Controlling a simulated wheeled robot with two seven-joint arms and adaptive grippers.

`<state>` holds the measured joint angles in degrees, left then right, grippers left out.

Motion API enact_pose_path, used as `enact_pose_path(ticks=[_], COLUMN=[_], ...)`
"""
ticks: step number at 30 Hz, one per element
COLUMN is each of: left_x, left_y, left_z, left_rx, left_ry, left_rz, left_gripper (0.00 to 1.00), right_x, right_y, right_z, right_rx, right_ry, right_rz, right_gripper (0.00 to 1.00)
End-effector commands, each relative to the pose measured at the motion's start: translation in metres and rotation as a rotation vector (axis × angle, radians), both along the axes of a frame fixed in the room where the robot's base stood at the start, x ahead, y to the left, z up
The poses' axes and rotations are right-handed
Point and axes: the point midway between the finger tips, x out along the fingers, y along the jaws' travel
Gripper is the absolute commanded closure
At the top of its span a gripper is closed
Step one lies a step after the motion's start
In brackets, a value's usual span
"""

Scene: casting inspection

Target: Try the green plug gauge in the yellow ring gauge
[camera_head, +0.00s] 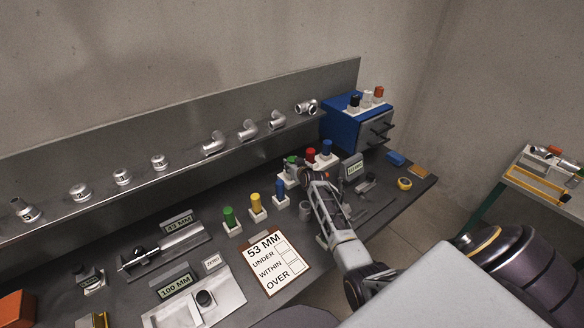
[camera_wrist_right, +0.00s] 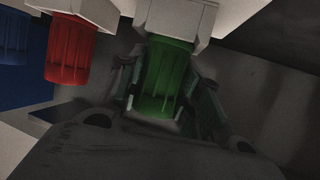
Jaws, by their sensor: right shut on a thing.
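My right gripper (camera_head: 298,172) is at the back row of coloured plug gauges. It is shut on a green plug gauge (camera_wrist_right: 167,78), with one finger on each side of the green handle in the wrist view. A white block (camera_wrist_right: 178,15) is at the handle's far end; I cannot tell whether the gauge is raised from it. Another green-handled gauge (camera_head: 229,215) stands in the front row. A small yellow ring (camera_head: 404,184) lies flat on the right of the bench; I cannot tell whether it is the ring gauge. My left gripper is not in view.
Red (camera_head: 310,155) and blue (camera_head: 327,147) gauges stand close beside the held one. A yellow-handled gauge (camera_head: 256,203) stands in the front row. A blue drawer cabinet (camera_head: 345,128) stands behind. A 53 MM card (camera_head: 272,262) lies in front. Pipe fittings line the back ledge.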

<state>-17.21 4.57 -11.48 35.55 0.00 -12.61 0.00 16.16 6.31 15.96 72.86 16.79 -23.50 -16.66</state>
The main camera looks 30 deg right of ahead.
Motion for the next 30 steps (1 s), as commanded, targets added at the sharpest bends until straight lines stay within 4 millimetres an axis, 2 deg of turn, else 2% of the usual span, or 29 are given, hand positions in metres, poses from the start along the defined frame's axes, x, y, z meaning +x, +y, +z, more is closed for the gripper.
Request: enact_pose_path(ticks=[8, 14, 30], left_x=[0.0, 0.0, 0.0], left_y=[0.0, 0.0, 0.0], left_z=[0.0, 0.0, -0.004], left_rx=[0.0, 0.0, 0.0], left_ry=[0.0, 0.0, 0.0], left_rz=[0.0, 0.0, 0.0], left_gripper=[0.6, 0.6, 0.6], right_x=[0.0, 0.0, 0.001], right_y=[0.0, 0.0, 0.0], right_z=[0.002, 0.013, 0.082], right_rx=[0.0, 0.0, -0.001], right_ry=[-0.001, -0.002, -0.003], right_rz=[0.0, 0.0, 0.0], right_gripper=[0.9, 0.9, 0.9])
